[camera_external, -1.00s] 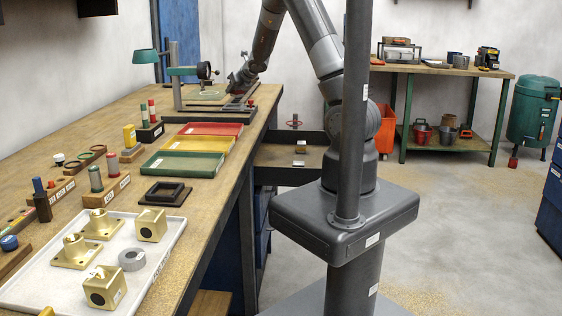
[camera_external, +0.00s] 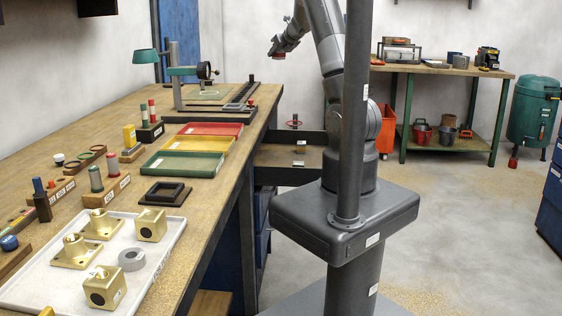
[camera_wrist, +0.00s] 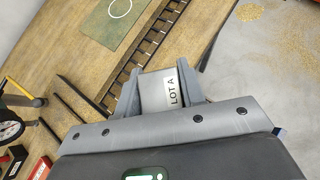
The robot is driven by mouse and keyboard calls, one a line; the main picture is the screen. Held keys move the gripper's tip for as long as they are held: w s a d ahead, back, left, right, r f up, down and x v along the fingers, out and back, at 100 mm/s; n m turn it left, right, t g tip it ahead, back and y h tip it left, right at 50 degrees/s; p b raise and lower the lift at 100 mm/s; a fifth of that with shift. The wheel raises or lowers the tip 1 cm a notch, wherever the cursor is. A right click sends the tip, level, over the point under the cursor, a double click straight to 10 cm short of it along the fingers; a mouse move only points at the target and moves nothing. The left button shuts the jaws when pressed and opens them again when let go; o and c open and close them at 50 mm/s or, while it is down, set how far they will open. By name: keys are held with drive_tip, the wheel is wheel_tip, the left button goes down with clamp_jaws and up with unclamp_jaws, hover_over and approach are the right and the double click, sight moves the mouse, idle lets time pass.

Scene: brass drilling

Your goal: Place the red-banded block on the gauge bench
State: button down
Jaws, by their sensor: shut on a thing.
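My gripper (camera_external: 276,50) is raised in the air above the far end of the long wooden bench (camera_external: 130,120). In the wrist view, my gripper (camera_wrist: 160,90) is shut on a grey block (camera_wrist: 153,92) with a white "LOT A" label. No red band shows on the face in view; its other sides are hidden. Below it in the wrist view are a dark slotted rail (camera_wrist: 134,56) and a green mat with a white circle (camera_wrist: 118,18). A stand with a dial gauge (camera_external: 204,70) stands on the bench beside the mat.
Red (camera_external: 212,129), yellow (camera_external: 198,143) and green trays line the bench's right side. A white tray (camera_external: 30,287) with brass parts is at the near end. A second, green-legged bench (camera_external: 440,69) stands at the back right. The floor between is mostly open.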

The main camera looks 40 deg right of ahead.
drive_tip(key=shift+s+d+r, duration=0.2)
drive_tip(key=shift+r, duration=0.35)
drive_tip(key=shift+s+d+r, duration=0.15)
drive_tip(key=shift+s+r, duration=0.05)
drive_tip(key=shift+r, duration=0.3)
drive_tip(key=s+a+f+n+g+y, duration=0.1)
drive_tip(key=s+a+n+y, duration=0.25)
drive_tip(key=a, duration=1.85)
drive_tip(key=s+a+n+g+y, duration=0.25)
drive_tip(key=a+n+y, duration=0.2)
drive_tip(key=a, duration=1.75)
drive_tip(key=s+a+f+n+g+y, duration=0.15)
drive_tip(key=s+a+n, duration=0.35)
drive_tip(key=a, duration=0.8)
drive_tip(key=s+a+f+n+g+y, duration=0.1)
drive_tip(key=s+a+f+n+g, duration=0.2)
drive_tip(key=s+a, duration=0.8)
drive_tip(key=n+g+h, duration=0.3)
drive_tip(key=n+g, duration=0.7)
drive_tip(key=n, duration=0.1)
hover_over(61, 307)
drive_tip(key=w+d, duration=0.4)
wheel_tip(61, 307, down, 11)
drive_tip(key=shift+a+r, duration=0.1)
drive_tip(key=shift+r, duration=0.1)
drive_tip(key=shift+s+a+f, duration=0.2)
drive_tip(key=shift+s+f, duration=0.1)
drive_tip(key=shift+s, duration=0.05)
drive_tip(key=shift+f, duration=1.9)
